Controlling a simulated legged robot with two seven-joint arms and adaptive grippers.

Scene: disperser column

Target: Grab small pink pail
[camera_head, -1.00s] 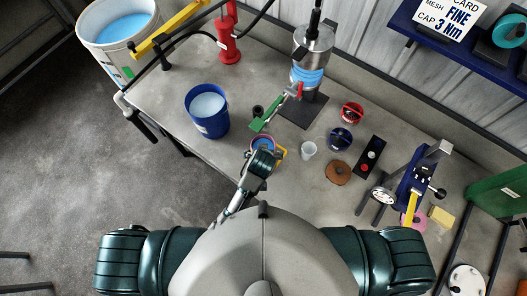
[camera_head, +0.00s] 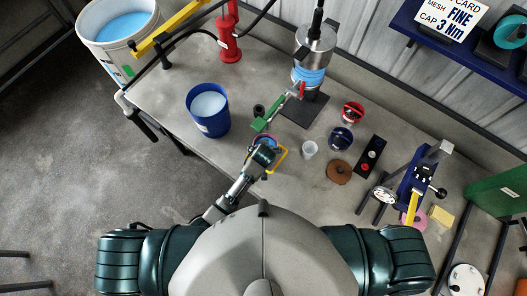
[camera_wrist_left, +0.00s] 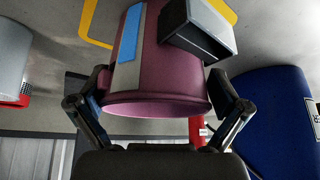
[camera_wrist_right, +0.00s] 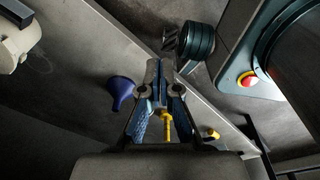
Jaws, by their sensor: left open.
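The small pink pail (camera_head: 266,138) stands on the bench below the disperser, largely covered by my left gripper (camera_head: 264,152) in the head view. In the left wrist view the pail (camera_wrist_left: 150,85) fills the space between the two spread fingers of my left gripper (camera_wrist_left: 160,78). The fingers are open, one on each side of the pail; contact cannot be told. A blue patch, a grey strip and a dark block show on its wall. My right gripper (camera_wrist_right: 161,68) is shut and empty, seen only in the right wrist view, away from the pail.
A blue bucket (camera_head: 208,110) stands to the left, a white cup (camera_head: 309,149) to the right. A yellow square outline (camera_head: 284,155) lies around the pail's spot. The disperser column (camera_head: 312,55) stands behind.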

